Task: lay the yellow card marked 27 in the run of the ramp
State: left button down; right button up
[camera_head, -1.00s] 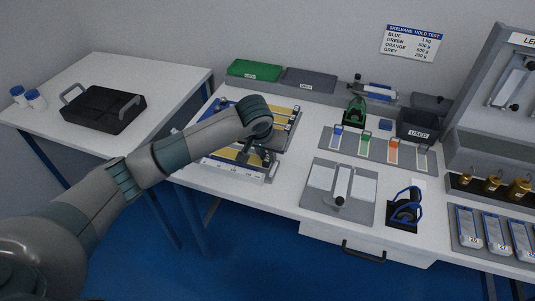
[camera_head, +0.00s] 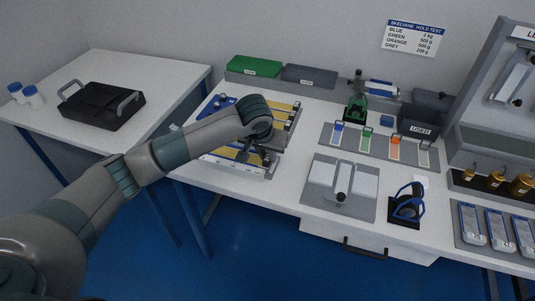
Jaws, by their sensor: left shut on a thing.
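My left gripper (camera_head: 252,148) is low over the board (camera_head: 262,172) with yellow strips on the near left of the bench. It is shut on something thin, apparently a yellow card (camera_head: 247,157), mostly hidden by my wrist. The number 27 cannot be read. Other yellow strips (camera_head: 283,107) show past my forearm on the same board. I cannot tell for sure which part is the run of the ramp, because my arm covers much of the board. My right gripper is not in view.
A grey plate with white panels (camera_head: 366,188) lies right of the board, beside a blue-handled clamp (camera_head: 405,203). Behind are a rack of coloured tags (camera_head: 348,146), a USED bin (camera_head: 417,124), and green (camera_head: 254,68) and grey (camera_head: 308,77) bins.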

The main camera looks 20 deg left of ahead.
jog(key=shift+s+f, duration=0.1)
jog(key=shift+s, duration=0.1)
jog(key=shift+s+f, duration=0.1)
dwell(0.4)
pick_arm(q)
jog(key=shift+f, duration=0.1)
jog(key=c, duration=1.6)
grip_release()
jog(key=shift+s+a, duration=0.1)
